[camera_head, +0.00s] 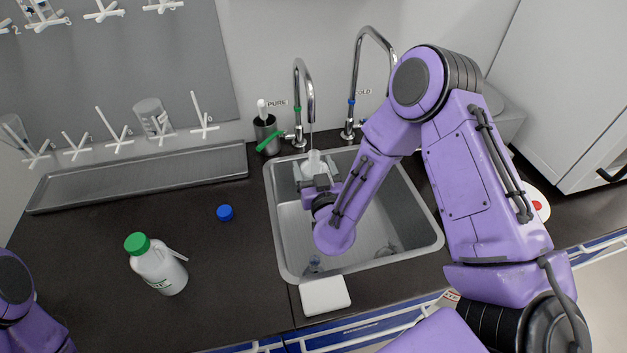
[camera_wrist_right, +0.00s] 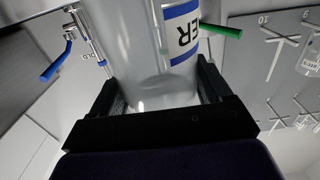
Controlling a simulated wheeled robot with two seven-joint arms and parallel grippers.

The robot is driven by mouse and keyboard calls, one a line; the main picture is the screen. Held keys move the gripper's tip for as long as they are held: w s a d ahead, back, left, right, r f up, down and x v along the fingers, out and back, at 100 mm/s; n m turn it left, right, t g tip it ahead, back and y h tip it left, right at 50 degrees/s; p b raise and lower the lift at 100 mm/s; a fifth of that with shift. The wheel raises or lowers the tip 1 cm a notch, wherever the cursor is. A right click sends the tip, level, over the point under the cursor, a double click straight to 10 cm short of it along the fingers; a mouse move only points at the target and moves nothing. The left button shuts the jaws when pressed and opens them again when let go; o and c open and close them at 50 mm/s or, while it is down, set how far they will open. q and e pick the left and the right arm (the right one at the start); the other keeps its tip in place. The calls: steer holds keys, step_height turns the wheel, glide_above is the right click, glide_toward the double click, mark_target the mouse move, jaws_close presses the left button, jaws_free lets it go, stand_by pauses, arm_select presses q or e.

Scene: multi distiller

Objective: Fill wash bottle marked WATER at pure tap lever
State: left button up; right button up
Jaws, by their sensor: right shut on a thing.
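My right gripper (camera_head: 318,184) is shut on a clear wash bottle (camera_head: 314,163) over the sink, under the PURE tap (camera_head: 303,95). The bottle has no cap on it. In the right wrist view the bottle (camera_wrist_right: 150,60) sits between the jaws, its blue-striped label (camera_wrist_right: 183,38) showing "ER". The tap's green lever (camera_head: 269,141) points left; it also shows in the wrist view (camera_wrist_right: 220,32). A thin line runs down from the tap outlet to the bottle; I cannot tell if it is water. A blue cap (camera_head: 225,212) lies on the counter. My left gripper is out of view.
A white bottle with a green cap (camera_head: 160,268) stands at the left front. The COLD tap (camera_head: 372,40) with a blue lever is right of the PURE tap. The sink rim (camera_head: 281,235) surrounds the right gripper. A white block (camera_head: 325,296) lies at its front edge. A metal tray (camera_head: 140,178) runs along the wall.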

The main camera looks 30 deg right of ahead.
steer(key=b+v, duration=0.1)
steer(key=v, duration=0.7)
stand_by(0.4)
